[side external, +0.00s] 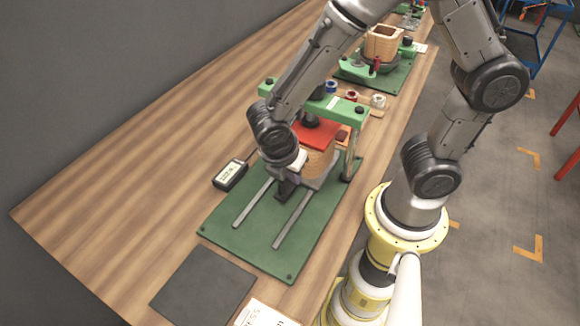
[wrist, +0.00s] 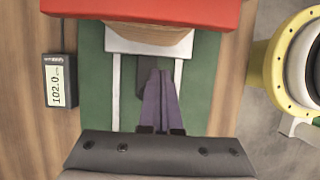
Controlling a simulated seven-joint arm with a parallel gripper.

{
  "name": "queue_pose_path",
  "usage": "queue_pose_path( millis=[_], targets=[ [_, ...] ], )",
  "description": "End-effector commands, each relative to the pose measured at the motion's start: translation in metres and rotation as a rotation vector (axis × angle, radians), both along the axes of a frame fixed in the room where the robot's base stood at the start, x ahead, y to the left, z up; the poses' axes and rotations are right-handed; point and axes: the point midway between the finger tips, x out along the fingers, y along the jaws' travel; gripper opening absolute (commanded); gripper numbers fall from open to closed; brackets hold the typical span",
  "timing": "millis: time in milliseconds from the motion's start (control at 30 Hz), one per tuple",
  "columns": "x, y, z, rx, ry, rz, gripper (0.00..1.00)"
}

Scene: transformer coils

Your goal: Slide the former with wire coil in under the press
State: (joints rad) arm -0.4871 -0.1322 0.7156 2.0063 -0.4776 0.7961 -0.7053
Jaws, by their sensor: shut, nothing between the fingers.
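The former with wire coil (side external: 319,163) is a tan block on a grey carriage, upright under the press's red plate (side external: 318,132). Its tan edge also shows in the wrist view (wrist: 150,34), with the red plate (wrist: 150,10) overlapping it from above. The press has a green crossbeam (side external: 345,109) on posts. My gripper (side external: 284,192) is shut and empty at the near side of the carriage, low between the two rails. In the wrist view, its closed fingers (wrist: 158,85) reach towards the carriage's near edge (wrist: 150,45). I cannot tell whether they touch. My arm hides part of the press.
The green baseplate (side external: 222,226) carries two pale rails (side external: 292,222). A meter (side external: 230,175) reading 102.0 lies left of it. A dark mat (side external: 203,286) and a paper (side external: 262,314) lie in front. Spools (side external: 351,95) and another coil station (side external: 382,45) stand behind. The left table is clear.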

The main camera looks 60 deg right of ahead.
Motion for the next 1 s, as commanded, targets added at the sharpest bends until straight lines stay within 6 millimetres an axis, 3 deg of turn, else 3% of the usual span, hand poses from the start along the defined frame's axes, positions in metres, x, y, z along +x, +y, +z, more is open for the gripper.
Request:
queue_pose_path(
  millis=[100, 300, 667, 1000],
  targets=[
    [-0.001, -0.007, -0.015, -0.002, 0.003, -0.002, 0.00],
    [0.000, -0.011, -0.027, 0.000, 0.000, 0.000, 0.00],
    [0.000, -0.012, -0.027, 0.001, 0.000, -0.001, 0.00],
    [0.000, -0.032, -0.027, 0.000, 0.001, -0.001, 0.00]
  ],
)
